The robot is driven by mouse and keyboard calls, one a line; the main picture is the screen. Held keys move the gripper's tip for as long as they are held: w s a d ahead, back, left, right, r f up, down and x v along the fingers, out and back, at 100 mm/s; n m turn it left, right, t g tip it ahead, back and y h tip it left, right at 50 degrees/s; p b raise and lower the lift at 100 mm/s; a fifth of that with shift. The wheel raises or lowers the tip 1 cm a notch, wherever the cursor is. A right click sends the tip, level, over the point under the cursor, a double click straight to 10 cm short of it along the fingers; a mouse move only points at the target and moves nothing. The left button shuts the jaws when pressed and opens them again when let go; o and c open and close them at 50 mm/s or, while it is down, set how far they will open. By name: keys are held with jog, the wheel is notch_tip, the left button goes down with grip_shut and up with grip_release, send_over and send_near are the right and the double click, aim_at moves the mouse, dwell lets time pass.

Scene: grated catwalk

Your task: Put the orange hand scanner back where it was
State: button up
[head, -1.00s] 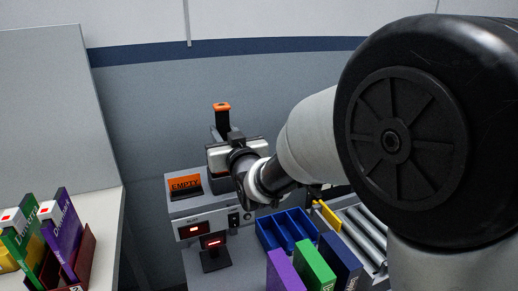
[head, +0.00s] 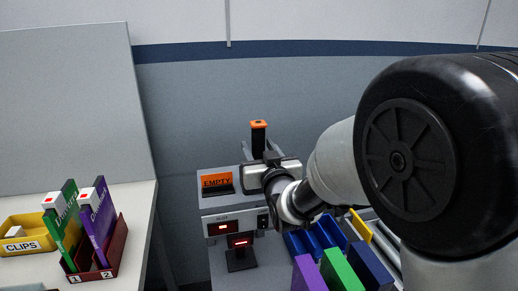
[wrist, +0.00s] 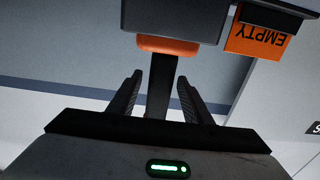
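The orange hand scanner (head: 259,132) stands upright in the head view, a black stem with an orange top. My gripper (head: 260,153) is at this stem, beside the grey station (head: 222,204). In the wrist view the black stem runs between my two fingers (wrist: 160,92), with an orange part (wrist: 168,45) past the fingertips. The fingers look shut on the stem, and the scanner moves along with them. A dark grey block (wrist: 175,20) adjoins the orange part; I cannot tell whether it belongs to the scanner. The orange EMPTY sign (head: 216,181) is on the station, left of my gripper.
A blue divided bin (head: 318,236) and purple, green and navy boxes (head: 340,269) lie in front, with rollers to the right. A small black reader (head: 240,258) is on the station front. A left table holds a yellow CLIPS bin (head: 25,235) and a red rack (head: 121,250).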

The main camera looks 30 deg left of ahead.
jog(key=shift+r, duration=0.15)
jog(key=v, duration=1.2)
jog(key=w+d+m+g+h, duration=0.2)
jog(key=d+m+h, duration=0.35)
jog(key=d, duration=1.35)
jog(key=s+d+f+m+g+h, duration=0.2)
jog(key=s+d+g+h, duration=0.4)
jog(key=s+d, duration=1.1)
jog(key=shift+s+d+p, duration=0.3)
jog(key=shift+s+d, duration=0.05)
jog(key=shift+s, duration=0.4)
